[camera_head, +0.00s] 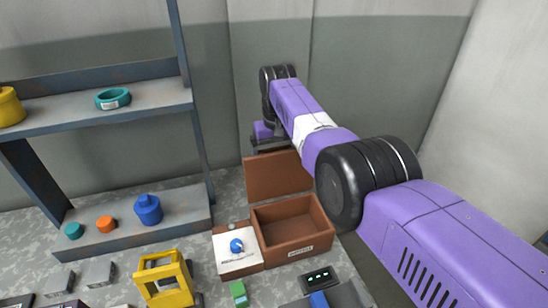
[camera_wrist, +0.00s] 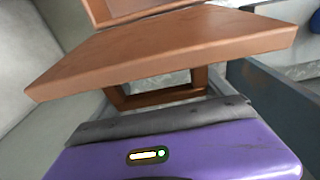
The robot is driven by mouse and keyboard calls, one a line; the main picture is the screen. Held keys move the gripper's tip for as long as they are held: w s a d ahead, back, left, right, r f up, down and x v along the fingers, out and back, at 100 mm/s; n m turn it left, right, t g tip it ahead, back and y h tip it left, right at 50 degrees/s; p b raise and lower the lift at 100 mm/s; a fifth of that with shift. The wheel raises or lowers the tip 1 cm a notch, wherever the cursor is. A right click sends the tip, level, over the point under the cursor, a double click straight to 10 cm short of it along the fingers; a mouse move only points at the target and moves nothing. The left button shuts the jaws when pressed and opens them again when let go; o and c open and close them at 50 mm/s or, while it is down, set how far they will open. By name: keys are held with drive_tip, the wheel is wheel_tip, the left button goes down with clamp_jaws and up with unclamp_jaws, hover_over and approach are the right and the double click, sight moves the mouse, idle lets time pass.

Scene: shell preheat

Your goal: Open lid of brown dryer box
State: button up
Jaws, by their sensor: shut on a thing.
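The brown dryer box (camera_head: 298,250) stands on the surface at the centre of the head view, its empty inside showing. Its lid (camera_head: 278,175) is raised to a steep angle at the back edge. My gripper (camera_head: 266,141) is behind the lid's upper edge, its fingers mostly hidden there. In the wrist view the lid (camera_wrist: 165,52) is a broad brown panel with a brown loop handle (camera_wrist: 158,98) on it. My gripper (camera_wrist: 165,120) is shut on this handle, the grasp partly covered by its dark pad.
A control panel with a blue knob (camera_head: 237,245) adjoins the box on the left. A yellow frame (camera_head: 166,280), a green block (camera_head: 239,292) and a dark display unit (camera_head: 319,279) stand in front. A grey shelf (camera_head: 130,108) is at left; walls are close behind and right.

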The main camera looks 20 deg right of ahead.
sight(275, 148)
drive_tip(key=shift+s+f, duration=0.25)
drive_tip(key=shift+f, duration=0.25)
drive_tip(key=o, duration=1.8)
drive_tip(key=shift+w+r, duration=0.1)
drive_tip(key=shift+r, duration=0.05)
drive_tip(key=shift+r, duration=0.1)
drive_tip(key=r, duration=0.5)
drive_tip(key=s+r, duration=0.1)
drive_tip(key=r, duration=0.1)
drive_tip(key=shift+r, duration=0.25)
